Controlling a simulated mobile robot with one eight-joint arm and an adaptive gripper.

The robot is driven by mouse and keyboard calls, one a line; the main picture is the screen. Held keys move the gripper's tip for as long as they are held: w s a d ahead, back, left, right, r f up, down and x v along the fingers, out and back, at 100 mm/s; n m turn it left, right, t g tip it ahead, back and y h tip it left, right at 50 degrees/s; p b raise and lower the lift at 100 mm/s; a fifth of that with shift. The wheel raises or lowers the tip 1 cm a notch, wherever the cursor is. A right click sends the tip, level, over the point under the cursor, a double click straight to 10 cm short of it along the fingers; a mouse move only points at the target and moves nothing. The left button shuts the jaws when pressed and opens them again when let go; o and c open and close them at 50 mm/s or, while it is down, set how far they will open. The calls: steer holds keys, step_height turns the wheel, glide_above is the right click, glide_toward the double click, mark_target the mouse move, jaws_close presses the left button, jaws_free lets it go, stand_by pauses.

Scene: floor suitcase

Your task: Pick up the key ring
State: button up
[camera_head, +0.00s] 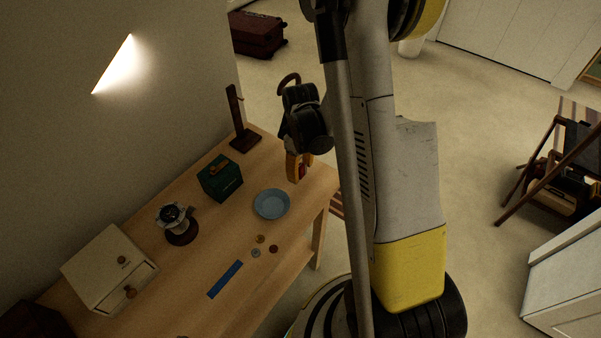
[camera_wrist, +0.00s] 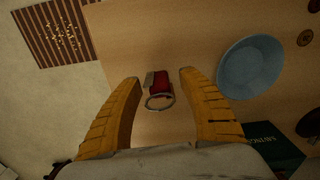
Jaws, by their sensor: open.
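The key ring (camera_wrist: 160,102) lies on the wooden table (camera_wrist: 130,45). It has a metal ring and a red fob with a greyish piece beside it. In the wrist view it sits between the two fingers of my gripper (camera_wrist: 158,78), which is open, with a gap on both sides. In the head view my gripper (camera_head: 299,166) points down over the far right end of the table, and a bit of red (camera_head: 302,171) shows by the fingers.
A blue bowl (camera_head: 272,203) stands close by, with a green box (camera_head: 220,178) behind it. A dark wooden stand (camera_head: 242,125), a small metal device (camera_head: 177,222), several coins, a blue strip (camera_head: 225,279) and a cream drawer box (camera_head: 110,268) share the table. A striped mat (camera_wrist: 57,32) lies on the floor.

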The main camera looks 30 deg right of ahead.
jaws_close()
steer(key=shift+r, duration=0.1)
step_height(320, 180, up, 5)
steer(key=shift+f+p, duration=0.15)
steer(key=shift+p, duration=1.05)
steer(key=s+d+r+p, duration=0.2)
steer(key=s+d+r, duration=0.4)
steer(key=d, duration=0.3)
steer(key=shift+s+d+p, duration=0.2)
steer(key=shift+s+p, duration=0.2)
steer(key=shift+s, duration=0.05)
